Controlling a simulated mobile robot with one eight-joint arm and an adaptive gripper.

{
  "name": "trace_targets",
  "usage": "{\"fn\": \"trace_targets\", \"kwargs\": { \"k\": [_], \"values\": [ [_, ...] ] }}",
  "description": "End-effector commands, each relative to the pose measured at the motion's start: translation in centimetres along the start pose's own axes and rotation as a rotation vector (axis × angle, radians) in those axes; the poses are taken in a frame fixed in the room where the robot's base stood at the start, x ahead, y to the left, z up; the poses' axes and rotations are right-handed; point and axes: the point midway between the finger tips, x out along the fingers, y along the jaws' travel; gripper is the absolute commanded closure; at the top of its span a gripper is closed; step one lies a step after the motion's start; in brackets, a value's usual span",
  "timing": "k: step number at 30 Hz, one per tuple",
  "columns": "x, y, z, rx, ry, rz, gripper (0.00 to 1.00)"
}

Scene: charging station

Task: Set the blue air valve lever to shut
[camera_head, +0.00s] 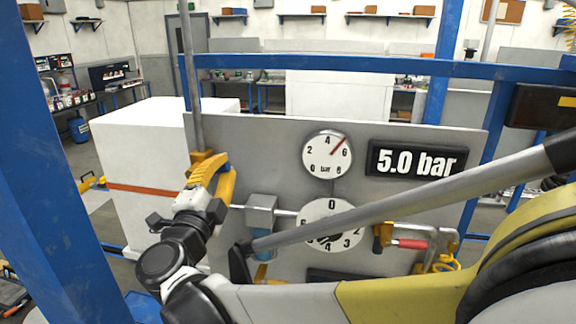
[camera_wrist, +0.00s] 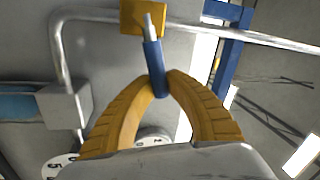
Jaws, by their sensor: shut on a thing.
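The blue air valve lever (camera_wrist: 155,68) shows in the wrist view, a blue sleeve on a metal stem that runs from the yellow valve body (camera_wrist: 143,17). My gripper (camera_wrist: 160,84) has its two yellow fingers closed on the lower end of the blue sleeve, with the lever between the tips. In the head view my gripper (camera_head: 218,170) is at the valve on the left of the grey panel, below the vertical pipe (camera_head: 190,80). The lever itself is hidden there behind my fingers.
The grey panel (camera_head: 270,135) carries a pressure gauge (camera_head: 327,155), a numbered dial (camera_head: 331,212) and a display (camera_head: 420,160) reading 5.0 bar. A clamp-like fitting with a red handle (camera_head: 410,244) is at the right. A blue frame post (camera_head: 60,180) stands at the left.

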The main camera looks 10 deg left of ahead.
Motion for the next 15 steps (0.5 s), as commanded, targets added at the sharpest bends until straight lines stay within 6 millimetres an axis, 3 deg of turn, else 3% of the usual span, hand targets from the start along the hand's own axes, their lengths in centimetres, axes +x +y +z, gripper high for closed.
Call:
{"fn": "trace_targets", "kwargs": {
  "k": [15],
  "values": [
    [-0.15, 0.35, 0.08, 0.051, 0.009, 0.0, 1.0]
  ]
}}
